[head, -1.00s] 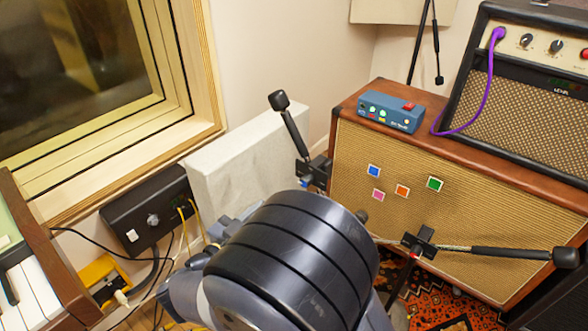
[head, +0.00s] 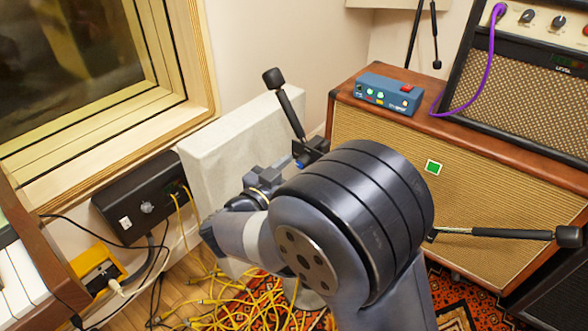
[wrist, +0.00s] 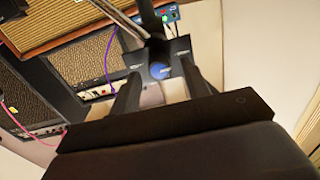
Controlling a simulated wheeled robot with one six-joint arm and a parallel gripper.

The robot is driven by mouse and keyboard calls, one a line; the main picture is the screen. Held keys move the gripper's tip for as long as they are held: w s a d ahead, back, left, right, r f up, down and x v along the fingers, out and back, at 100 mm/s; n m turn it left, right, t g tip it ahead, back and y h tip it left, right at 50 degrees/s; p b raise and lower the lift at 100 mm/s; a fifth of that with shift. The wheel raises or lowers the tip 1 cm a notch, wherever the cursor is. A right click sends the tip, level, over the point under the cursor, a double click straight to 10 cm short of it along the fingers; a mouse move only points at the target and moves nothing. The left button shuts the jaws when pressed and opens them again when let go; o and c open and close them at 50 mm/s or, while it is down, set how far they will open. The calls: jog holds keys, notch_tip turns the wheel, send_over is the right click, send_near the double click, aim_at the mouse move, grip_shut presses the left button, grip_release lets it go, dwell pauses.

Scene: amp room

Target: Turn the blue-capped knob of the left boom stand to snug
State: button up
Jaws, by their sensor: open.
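The left boom stand's black clutch (head: 311,149) stands in front of the speaker cabinet, its boom (head: 290,112) slanting up to the left. The blue-capped knob (head: 301,163) shows as a small blue spot on the clutch. In the wrist view the blue cap (wrist: 160,71) faces the camera, between the finger ends. My gripper (head: 270,178) is open, close to the knob in the head view; it also shows in the wrist view (wrist: 160,76). I cannot tell whether the fingers touch the knob. My arm hides the lower part of the stand.
The speaker cabinet (head: 500,200) is behind, with a blue pedal (head: 388,93) and an amp (head: 520,80) on top. A pale panel (head: 225,150) leans left of the stand. A second boom (head: 510,233) reaches right. Yellow cables (head: 235,305) lie on the floor.

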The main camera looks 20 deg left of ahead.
jog(key=shift+c, duration=0.4)
grip_shut()
jog(key=shift+m, duration=0.3)
jog(key=m+b, duration=0.1)
jog(key=m, duration=0.2)
jog(key=shift+f+m+b, duration=0.15)
jog(key=shift+m+b, duration=0.2)
jog(key=shift+m, duration=0.05)
jog(key=m+b, duration=0.2)
jog(key=m, duration=0.2)
jog(key=shift+d+f+m+b, duration=0.1)
jog(key=shift+m+b, duration=0.2)
jog(key=shift+b, duration=0.05)
jog(key=m+b, duration=0.3)
jog(key=m, duration=0.1)
jog(key=shift+s+f+m, duration=0.1)
jog(key=shift+m, duration=0.2)
jog(key=shift+m+b, duration=1)
jog(key=shift+m, duration=1.2)
jog(key=shift+h, duration=0.4)
